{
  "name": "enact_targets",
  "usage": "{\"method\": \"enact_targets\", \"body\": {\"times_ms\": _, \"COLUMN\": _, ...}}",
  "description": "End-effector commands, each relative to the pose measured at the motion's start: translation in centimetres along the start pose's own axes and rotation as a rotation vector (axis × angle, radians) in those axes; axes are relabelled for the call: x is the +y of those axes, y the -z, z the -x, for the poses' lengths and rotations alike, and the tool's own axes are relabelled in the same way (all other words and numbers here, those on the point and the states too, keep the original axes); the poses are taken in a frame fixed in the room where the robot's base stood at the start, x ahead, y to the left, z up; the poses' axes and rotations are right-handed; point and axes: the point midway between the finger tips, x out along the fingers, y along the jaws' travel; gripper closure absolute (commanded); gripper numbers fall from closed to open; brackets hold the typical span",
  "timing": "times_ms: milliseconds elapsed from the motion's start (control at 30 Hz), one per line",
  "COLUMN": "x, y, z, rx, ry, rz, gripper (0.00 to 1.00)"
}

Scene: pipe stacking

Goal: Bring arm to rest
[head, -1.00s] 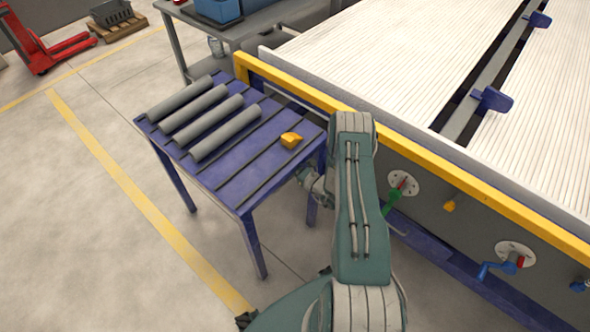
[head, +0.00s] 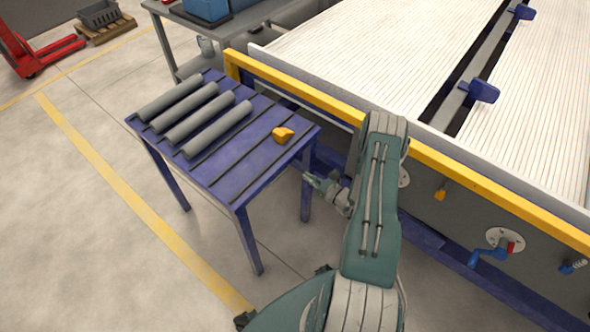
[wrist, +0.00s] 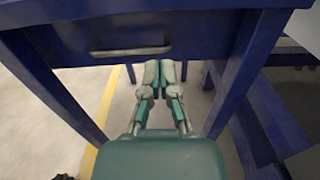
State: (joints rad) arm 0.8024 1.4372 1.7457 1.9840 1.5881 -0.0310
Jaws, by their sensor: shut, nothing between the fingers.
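My arm shows in the head view, bent over, with its wrist partly behind the upper link. My gripper (head: 312,180) is beside the right leg of the blue table, below the level of its top. In the wrist view my gripper (wrist: 160,92) has its fingers together with nothing between them, pointing under the table front. Several grey pipes lie side by side on the blue table (head: 238,182), including a near pipe (head: 218,131). They are apart from my gripper.
A yellow-orange object (head: 283,134) lies on the table's right part. A large machine with a yellow rail (head: 310,95) and a blue crank (head: 488,256) stands to the right. A grey bench (head: 190,40) is behind.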

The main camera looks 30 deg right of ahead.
Motion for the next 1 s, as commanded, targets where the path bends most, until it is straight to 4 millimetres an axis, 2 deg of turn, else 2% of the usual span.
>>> {"method": "enact_targets", "body": {"times_ms": 100, "x": 0.0, "y": 0.0, "z": 1.5, "rx": 0.001, "ry": 0.001, "rz": 0.001, "gripper": 1.00}}
{"method": "enact_targets", "body": {"times_ms": 200, "x": 0.1, "y": 0.0, "z": 2.1, "rx": 0.001, "ry": 0.000, "rz": 0.001, "gripper": 1.00}}
{"method": "enact_targets", "body": {"times_ms": 433, "x": 0.1, "y": -0.1, "z": 2.2, "rx": 0.001, "ry": -0.003, "rz": 0.002, "gripper": 1.00}}
{"method": "enact_targets", "body": {"times_ms": 533, "x": 0.3, "y": -1.2, "z": 1.5, "rx": 0.000, "ry": -0.038, "rz": 0.019, "gripper": 1.00}}
{"method": "enact_targets", "body": {"times_ms": 667, "x": 1.4, "y": -5.1, "z": -0.6, "rx": 0.005, "ry": -0.169, "rz": 0.087, "gripper": 1.00}}
{"method": "enact_targets", "body": {"times_ms": 800, "x": 3.9, "y": -10.3, "z": -2.8, "rx": 0.019, "ry": -0.353, "rz": 0.189, "gripper": 1.00}}
{"method": "enact_targets", "body": {"times_ms": 1000, "x": 8.2, "y": -16.8, "z": -4.6, "rx": 0.050, "ry": -0.601, "rz": 0.350, "gripper": 1.00}}
